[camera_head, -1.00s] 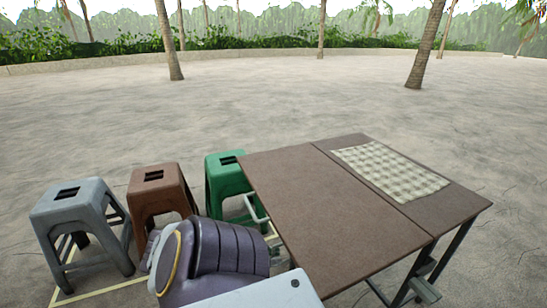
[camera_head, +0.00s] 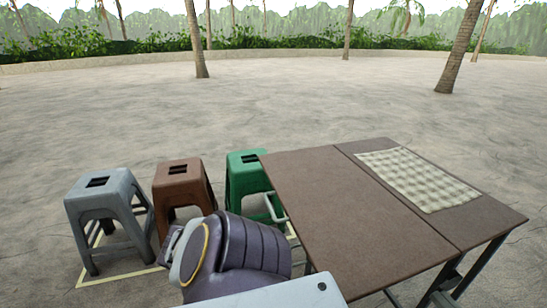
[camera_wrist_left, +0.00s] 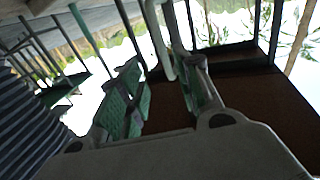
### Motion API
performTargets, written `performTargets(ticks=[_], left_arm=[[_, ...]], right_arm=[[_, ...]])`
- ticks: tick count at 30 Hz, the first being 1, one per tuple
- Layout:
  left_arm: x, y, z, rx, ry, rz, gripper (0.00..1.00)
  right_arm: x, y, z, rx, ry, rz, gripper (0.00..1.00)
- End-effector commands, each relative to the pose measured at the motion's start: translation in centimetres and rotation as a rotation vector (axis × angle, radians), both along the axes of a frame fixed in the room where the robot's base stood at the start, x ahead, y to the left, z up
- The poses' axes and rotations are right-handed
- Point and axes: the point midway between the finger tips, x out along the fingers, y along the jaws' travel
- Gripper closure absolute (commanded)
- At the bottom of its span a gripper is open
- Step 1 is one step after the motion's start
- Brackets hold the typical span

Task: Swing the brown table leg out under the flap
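The table has a brown top with a seam. Its left panel, the flap (camera_head: 345,215), appears level. Dark legs (camera_head: 470,272) show below its right side; the flap hides most of the space beneath. I cannot make out which bar is the brown leg. My left arm reaches toward the flap's left side; its gripper is not clear in the head view. In the left wrist view, my left gripper (camera_wrist_left: 160,95) is under or beside the table, its green-padded fingers apart. A pale bar (camera_wrist_left: 158,35) and a brown panel (camera_wrist_left: 262,105) show beyond them. My right gripper is not in view.
A grey stool (camera_head: 108,190), a brown stool (camera_head: 183,175) and a green stool (camera_head: 243,172) stand left of the table, by pale yellow floor lines. A checkered cloth (camera_head: 415,178) lies on the right panel. Open sandy ground lies beyond.

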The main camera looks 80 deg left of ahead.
Motion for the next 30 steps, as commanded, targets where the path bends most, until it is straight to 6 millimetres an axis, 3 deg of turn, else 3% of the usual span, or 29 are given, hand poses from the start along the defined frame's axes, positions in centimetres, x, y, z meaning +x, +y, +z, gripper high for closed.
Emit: performTargets(ticks=[9,30], left_arm=[[-1.5,0.4,0.0,-0.001,-0.001,0.000,0.66],[-1.5,0.3,0.0,0.000,0.003,0.003,0.66]], right_arm=[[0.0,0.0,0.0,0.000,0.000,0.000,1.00],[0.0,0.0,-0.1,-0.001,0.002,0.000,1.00]])
